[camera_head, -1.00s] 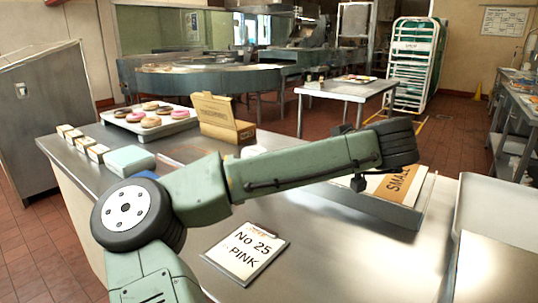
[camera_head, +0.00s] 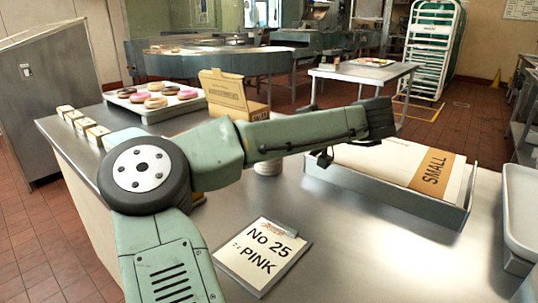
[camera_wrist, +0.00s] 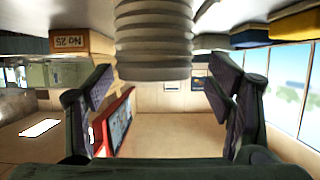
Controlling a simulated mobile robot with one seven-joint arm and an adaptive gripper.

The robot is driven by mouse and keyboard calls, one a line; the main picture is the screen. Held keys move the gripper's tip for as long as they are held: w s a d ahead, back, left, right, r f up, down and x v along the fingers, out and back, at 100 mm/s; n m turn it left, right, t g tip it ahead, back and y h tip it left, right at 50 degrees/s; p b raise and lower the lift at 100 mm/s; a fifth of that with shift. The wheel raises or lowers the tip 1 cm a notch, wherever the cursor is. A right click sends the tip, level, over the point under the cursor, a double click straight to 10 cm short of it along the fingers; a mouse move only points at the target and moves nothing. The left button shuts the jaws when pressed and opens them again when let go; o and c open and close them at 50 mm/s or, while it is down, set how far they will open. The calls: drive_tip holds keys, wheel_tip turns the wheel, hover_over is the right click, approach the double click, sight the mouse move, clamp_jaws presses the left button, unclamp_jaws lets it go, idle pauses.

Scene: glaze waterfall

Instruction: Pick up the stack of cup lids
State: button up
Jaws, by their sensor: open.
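The stack of cup lids (camera_wrist: 153,40) is a pale, ribbed column at the top centre of the wrist view, close to the camera. In the head view a small part of the stack (camera_head: 267,168) shows on the counter below my arm, with its top hidden by the arm. My gripper (camera_wrist: 160,98) is open, with one dark finger at left and one at right. The stack's near end lies between and just above the fingers in that picture, and I see no contact. In the head view my arm reaches across the counter and the fingers are not clearly visible.
Bare counter lies right of the clipboard.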

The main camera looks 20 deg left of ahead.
drive_tip(key=shift+w+p+x, duration=0.15)
drive_tip(key=shift+p+x, duration=0.45)
drive_tip(key=shift+x, duration=0.8)
drive_tip(key=shift+w+p+x, duration=0.1)
drive_tip(key=shift+p+x, duration=0.5)
drive_tip(key=shift+x, duration=0.8)
drive_tip(key=shift+d, duration=0.1)
drive_tip(key=c, duration=1.2)
drive_tip(key=shift+r, duration=0.1)
